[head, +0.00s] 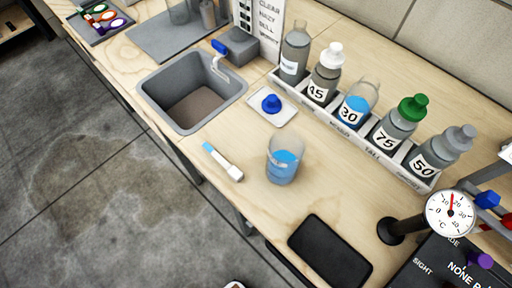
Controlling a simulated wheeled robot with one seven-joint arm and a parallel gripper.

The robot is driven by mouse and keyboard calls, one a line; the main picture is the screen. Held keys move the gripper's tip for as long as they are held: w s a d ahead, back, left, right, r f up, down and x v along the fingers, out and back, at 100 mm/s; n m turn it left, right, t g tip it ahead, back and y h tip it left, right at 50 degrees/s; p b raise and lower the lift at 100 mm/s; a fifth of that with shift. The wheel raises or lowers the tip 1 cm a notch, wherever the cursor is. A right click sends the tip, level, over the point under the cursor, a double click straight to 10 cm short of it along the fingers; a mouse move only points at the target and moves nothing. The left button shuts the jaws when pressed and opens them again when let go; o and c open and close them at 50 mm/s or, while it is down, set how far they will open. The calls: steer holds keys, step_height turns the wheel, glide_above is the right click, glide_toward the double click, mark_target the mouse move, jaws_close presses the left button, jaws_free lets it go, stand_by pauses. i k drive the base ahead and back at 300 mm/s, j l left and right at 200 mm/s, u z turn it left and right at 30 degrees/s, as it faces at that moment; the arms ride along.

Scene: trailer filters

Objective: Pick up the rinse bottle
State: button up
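No label reading "rinse" is legible, so I cannot tell which bottle is the rinse bottle. Several grey bottles stand upright in a long rack (332,124) along the back of the bench. My gripper is not in view.
A beaker of blue liquid (284,160) stands mid-bench in front of the rack. Near it are a blue stopper on a white pad (271,104), a white strip (223,162) and a black slab (330,251). A sink (158,92) is left; a dial gauge (450,213) stands right.

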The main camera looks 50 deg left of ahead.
mark_target(297, 43)
steer(key=l+u, duration=0.1)
steer(key=u, duration=0.25)
steer(key=i+l+u, duration=0.1)
steer(key=u, duration=0.25)
steer(key=l+u, duration=0.2)
steer(key=u, duration=0.15)
